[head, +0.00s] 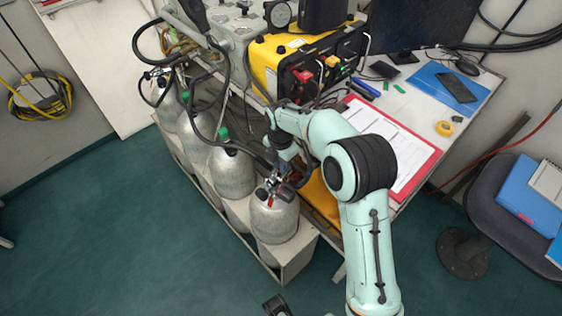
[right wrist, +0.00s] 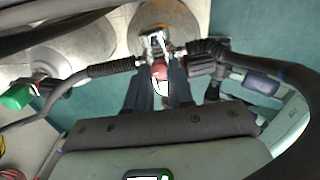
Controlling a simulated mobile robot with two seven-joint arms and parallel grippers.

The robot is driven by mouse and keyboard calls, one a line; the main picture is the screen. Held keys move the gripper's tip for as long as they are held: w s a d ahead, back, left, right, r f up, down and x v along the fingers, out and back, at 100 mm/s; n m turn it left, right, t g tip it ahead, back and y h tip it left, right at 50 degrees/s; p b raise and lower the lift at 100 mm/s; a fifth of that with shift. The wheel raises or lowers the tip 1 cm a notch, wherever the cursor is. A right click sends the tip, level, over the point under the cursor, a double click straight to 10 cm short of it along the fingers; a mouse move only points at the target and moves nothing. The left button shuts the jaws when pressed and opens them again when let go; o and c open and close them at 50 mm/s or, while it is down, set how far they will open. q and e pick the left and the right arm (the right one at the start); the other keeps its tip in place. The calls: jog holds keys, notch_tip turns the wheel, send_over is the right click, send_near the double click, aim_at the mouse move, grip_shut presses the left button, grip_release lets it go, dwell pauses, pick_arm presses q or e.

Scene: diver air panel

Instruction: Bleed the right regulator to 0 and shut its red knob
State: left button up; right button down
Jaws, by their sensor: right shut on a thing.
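The right regulator (head: 276,181) sits on top of the front grey cylinder (head: 274,222). In the right wrist view its metal body (right wrist: 156,43) shows with hoses to both sides. Its red knob (right wrist: 160,70) lies between the dark fingers of my right gripper (right wrist: 158,92), which is shut on it. The red also shows in the head view (head: 271,201), just under the regulator. I cannot read any gauge.
Several grey cylinders stand in a row in a rack (head: 290,266), some with green caps (head: 223,134). Black hoses loop over them to the yellow panel box (head: 275,52). A desk with a red clipboard (head: 420,145) stands right of it. The green floor on the left is clear.

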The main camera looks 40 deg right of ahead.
jog(key=m+p, duration=0.2)
jog(key=m, duration=0.2)
jog(key=shift+r+m, duration=0.15)
jog(key=shift+m, duration=0.15)
jog(key=m+p, duration=0.1)
jog(key=m, duration=0.4)
jog(key=shift+m+p, duration=0.3)
jog(key=m+p, duration=0.1)
jog(key=m, duration=0.3)
pick_arm(q)
jog(key=shift+g, duration=0.3)
jog(key=shift+s+r+p, duration=0.15)
jog(key=shift+r+p, duration=0.1)
jog(key=shift+r, duration=1)
jog(key=shift+s+r+p, duration=0.15)
jog(key=shift+r+p, duration=0.05)
jog(key=shift+r, duration=1.05)
pick_arm(e)
jog(key=shift+m, duration=2.1)
jog(key=c, duration=1)
grip_release()
